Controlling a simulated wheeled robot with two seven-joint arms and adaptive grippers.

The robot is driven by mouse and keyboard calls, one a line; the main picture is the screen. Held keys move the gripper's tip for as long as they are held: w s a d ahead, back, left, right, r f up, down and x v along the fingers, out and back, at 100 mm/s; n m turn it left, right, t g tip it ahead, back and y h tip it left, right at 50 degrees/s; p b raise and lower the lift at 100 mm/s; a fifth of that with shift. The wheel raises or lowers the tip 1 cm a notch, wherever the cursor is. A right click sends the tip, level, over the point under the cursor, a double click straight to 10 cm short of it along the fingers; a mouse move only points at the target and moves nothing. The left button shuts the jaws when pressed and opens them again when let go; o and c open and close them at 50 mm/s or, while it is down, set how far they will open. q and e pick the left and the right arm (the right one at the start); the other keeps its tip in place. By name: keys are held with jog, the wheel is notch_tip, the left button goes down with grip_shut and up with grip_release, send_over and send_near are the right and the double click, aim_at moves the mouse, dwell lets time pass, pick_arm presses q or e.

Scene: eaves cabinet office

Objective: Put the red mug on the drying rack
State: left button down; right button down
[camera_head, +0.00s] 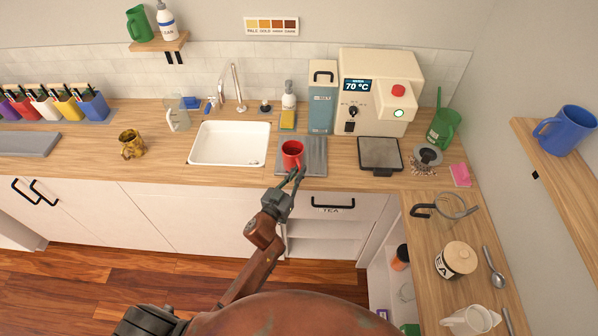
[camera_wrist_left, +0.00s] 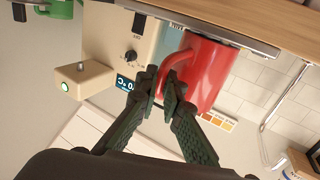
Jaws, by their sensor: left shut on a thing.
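The red mug (camera_head: 292,150) is upright at the left part of the grey drying rack (camera_head: 316,158), right of the sink. My left gripper (camera_head: 295,177) reaches it from the front. In the left wrist view, the left gripper (camera_wrist_left: 162,92) is shut on the handle of the red mug (camera_wrist_left: 207,75). That view is upside down, and the mug's base is close to the grey rack edge (camera_wrist_left: 240,40). I cannot tell whether the base touches the rack. The mug's inside shows dark in the head view. My right gripper is not in view.
The white sink (camera_head: 229,158) is left of the rack. A blue-grey canister (camera_head: 322,95) and a cream machine (camera_head: 373,75) stand behind and right. A dark square tray (camera_head: 379,154) lies right of the rack. A mottled yellow mug (camera_head: 131,144) stands farther left, with clear counter around it.

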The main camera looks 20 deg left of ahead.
pick_arm(q)
jog(key=shift+f, duration=0.15)
jog(key=c, duration=2.1)
grip_release()
jog(key=s, duration=0.4)
jog(key=s+a, duration=0.1)
jog(key=s, duration=0.3)
jog(key=s+a, duration=0.1)
jog(key=s, duration=0.3)
jog(key=shift+f, duration=0.15)
